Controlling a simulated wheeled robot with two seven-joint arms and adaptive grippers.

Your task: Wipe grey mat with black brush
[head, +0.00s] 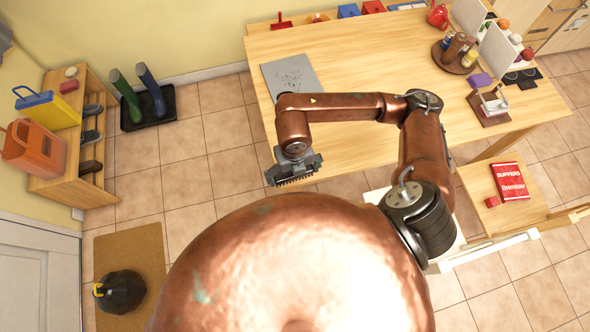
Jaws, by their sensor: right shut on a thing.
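The grey mat (291,72) lies flat at the left end of the wooden table, with dark specks on it. My arm covers part of its near side. My right gripper (293,160) is shut on the black brush (296,172), whose dark bristles show along its lower edge. The brush appears near the table's near left corner, apart from the mat in the picture; its height is hard to tell. The brush's handle is mostly hidden by the gripper. My left gripper is not in view.
The wooden table (380,62) is largely clear in its middle. A round tray (456,64) with bottles, a purple block (481,80) and a small wooden stand (488,107) are at the right.

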